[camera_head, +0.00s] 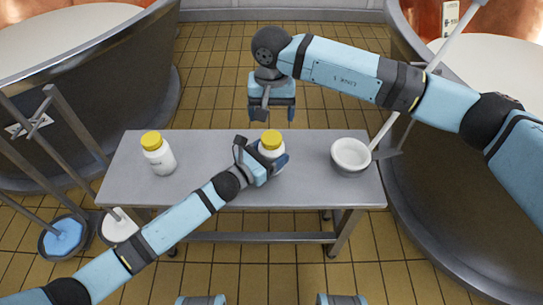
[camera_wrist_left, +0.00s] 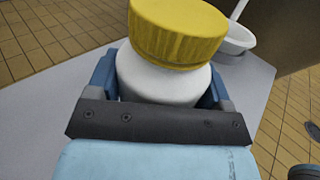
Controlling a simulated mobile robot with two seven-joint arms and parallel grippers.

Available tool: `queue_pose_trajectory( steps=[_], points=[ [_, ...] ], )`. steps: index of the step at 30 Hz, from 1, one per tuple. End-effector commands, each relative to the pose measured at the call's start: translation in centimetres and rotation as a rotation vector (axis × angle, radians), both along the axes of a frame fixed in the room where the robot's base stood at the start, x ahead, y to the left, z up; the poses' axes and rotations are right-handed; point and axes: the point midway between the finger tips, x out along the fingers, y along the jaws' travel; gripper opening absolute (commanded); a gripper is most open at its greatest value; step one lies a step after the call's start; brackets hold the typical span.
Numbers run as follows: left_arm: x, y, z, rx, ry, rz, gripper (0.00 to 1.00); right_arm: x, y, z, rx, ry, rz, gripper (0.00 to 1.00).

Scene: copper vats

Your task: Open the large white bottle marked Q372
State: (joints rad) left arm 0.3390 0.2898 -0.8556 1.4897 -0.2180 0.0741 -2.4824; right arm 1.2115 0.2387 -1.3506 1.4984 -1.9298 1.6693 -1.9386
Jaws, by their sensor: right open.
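A white bottle with a yellow cap (camera_head: 272,138) is at the table's middle. My left gripper (camera_head: 264,157) has its fingers on both sides of the white body and looks shut on it. The left wrist view shows this bottle (camera_wrist_left: 172,82) close up, its yellow cap on and clear of the fingers. A second white bottle with a yellow cap (camera_head: 158,156) stands upright at the table's left; its label is too small to read. No marking shows on the held bottle. My right gripper (camera_head: 277,115) is open and empty, pointing down beyond the held bottle, apart from its cap.
The grey table (camera_head: 220,142) has free room between the bottles. A white bowl (camera_head: 351,155) with a pale rod leaning in it stands at the table's right. Large vats (camera_head: 90,85) flank the table. Blue and white round pieces (camera_head: 62,237) are at the lower left.

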Motion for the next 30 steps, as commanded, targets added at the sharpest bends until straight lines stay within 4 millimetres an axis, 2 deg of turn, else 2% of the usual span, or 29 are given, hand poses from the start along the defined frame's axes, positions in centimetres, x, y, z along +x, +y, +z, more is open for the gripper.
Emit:
queue_pose_trajectory(
  steps=[1,6,7,11,14,30],
  points=[
    [-0.01,0.01,0.00,0.000,0.000,0.000,0.49,0.00,0.00,0.00,0.000,0.000,0.000,0.79],
    [-0.01,0.01,0.00,0.000,0.000,0.000,0.10,0.00,0.00,0.00,0.000,0.000,-0.005,0.79],
    [-0.01,0.01,0.00,0.000,0.000,0.000,0.07,0.00,0.00,0.00,0.000,0.000,-0.012,0.79],
    [-0.01,0.01,0.00,0.000,0.000,0.000,0.07,0.01,0.01,0.01,0.000,0.000,-0.113,0.79],
    [-0.01,0.01,0.00,0.000,0.000,0.000,0.07,0.01,0.01,0.02,0.000,-0.001,-0.276,0.79],
    [-0.01,0.01,0.00,0.000,0.000,0.000,0.07,0.00,0.01,0.03,0.000,0.000,-1.499,0.79]
  ],
)
